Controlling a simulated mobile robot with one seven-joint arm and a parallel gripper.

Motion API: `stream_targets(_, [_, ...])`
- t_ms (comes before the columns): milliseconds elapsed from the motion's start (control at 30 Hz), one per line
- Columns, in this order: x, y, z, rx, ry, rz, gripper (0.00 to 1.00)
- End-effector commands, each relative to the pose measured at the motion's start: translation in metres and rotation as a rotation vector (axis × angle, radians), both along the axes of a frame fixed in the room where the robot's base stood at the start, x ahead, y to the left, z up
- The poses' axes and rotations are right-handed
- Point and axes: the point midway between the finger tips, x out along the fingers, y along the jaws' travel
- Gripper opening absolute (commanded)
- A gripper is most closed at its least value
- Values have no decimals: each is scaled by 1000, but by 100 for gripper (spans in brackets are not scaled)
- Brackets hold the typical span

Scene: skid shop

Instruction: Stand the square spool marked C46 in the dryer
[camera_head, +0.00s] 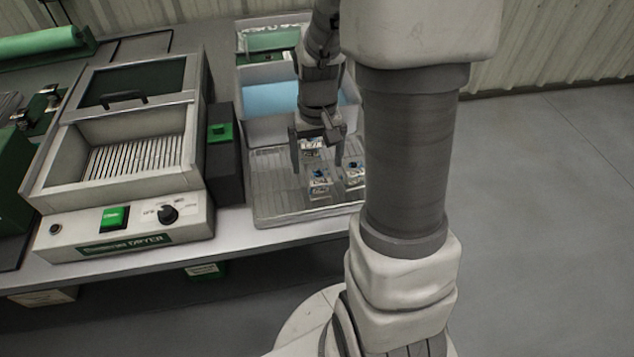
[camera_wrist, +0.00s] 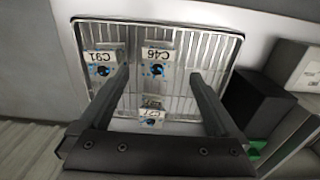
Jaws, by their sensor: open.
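The square spool marked C46 (camera_wrist: 157,64) stands on the ribbed tray between and beyond my fingertips in the wrist view. In the head view it appears to be the front spool (camera_head: 319,181). My gripper (camera_head: 318,160) is open and empty, pointing down over the tray; its fingers also show in the wrist view (camera_wrist: 160,78). Whether the fingertips reach down beside the spool is unclear.
A spool marked C91 (camera_wrist: 105,66) and a third spool (camera_wrist: 152,118) share the ribbed tray (camera_head: 270,205). A dark box with a green top (camera_head: 222,150) stands between tray and dryer. Bins (camera_head: 262,100) with blue and green contents lie behind the tray.

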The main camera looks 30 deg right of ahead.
Motion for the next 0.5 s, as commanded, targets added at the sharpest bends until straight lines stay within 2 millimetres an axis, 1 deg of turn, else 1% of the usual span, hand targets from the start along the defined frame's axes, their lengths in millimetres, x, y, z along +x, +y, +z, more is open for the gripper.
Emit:
stream_targets(167, [0, -1, -12, 0, 0, 0, 98])
stream_targets(300, [-2, -3, -35, 1, 3, 0, 98])
stream_targets(400, [-2, -4, -49, 1, 2, 1, 98])
stream_targets(500, [-2, -4, -56, 0, 1, 1, 98])
